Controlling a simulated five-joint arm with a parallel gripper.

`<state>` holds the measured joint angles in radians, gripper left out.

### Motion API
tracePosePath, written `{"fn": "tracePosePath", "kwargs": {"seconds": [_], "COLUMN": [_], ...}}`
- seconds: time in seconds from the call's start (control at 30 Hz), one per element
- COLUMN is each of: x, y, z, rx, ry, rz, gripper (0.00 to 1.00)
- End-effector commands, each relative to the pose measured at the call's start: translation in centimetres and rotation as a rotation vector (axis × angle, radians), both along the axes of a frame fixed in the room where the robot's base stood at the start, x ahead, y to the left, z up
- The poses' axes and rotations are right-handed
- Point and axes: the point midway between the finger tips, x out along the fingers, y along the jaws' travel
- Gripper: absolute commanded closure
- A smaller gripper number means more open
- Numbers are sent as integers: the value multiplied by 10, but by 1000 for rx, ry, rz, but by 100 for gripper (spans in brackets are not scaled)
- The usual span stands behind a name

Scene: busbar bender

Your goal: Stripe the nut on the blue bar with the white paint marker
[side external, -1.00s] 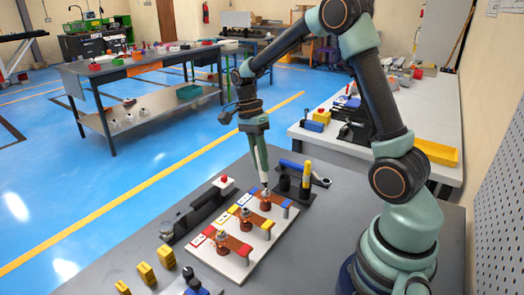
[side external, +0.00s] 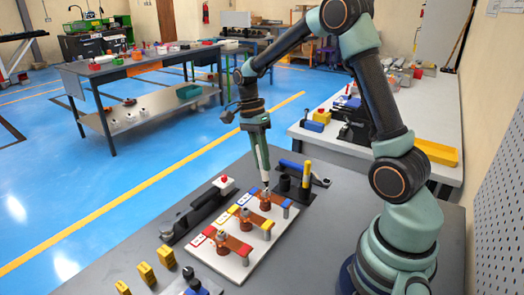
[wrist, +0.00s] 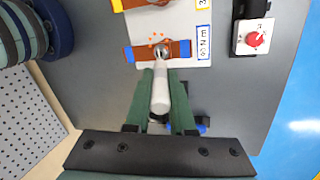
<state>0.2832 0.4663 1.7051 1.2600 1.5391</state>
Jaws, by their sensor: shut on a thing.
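My gripper (side external: 262,158) is shut on the white paint marker (wrist: 160,92), which points down with a slight tilt. In the side view the marker (side external: 264,176) ends right at the nut (side external: 265,193) on the blue bar. In the wrist view the marker's tip is at the near edge of that round metal nut (wrist: 161,50); I cannot tell whether it touches. The copper-coloured blue bar (wrist: 178,49) has blue ends and lies on the white board (wrist: 190,71). Small orange marks curve around the nut's far side. No white stripe is discernible on the nut.
The yellow bar (side external: 254,220) and red bar (side external: 236,245) lie on the same board, nearer the camera. A black holder (side external: 284,184) with a yellow upright tool (side external: 306,174) stands behind. Yellow blocks (side external: 146,273) stand at front left.

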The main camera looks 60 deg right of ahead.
Motion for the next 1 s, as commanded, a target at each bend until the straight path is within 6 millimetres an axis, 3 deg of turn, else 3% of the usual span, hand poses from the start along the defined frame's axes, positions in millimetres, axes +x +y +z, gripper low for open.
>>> {"fn": "tracePosePath", "kwargs": {"seconds": [0.33, 1.0], "x": [0, 0], "y": [0, 0], "z": [3, 39], "rx": [0, -1], "ry": [-1, -2], "rz": [0, 0], "gripper": [100, 100]}}
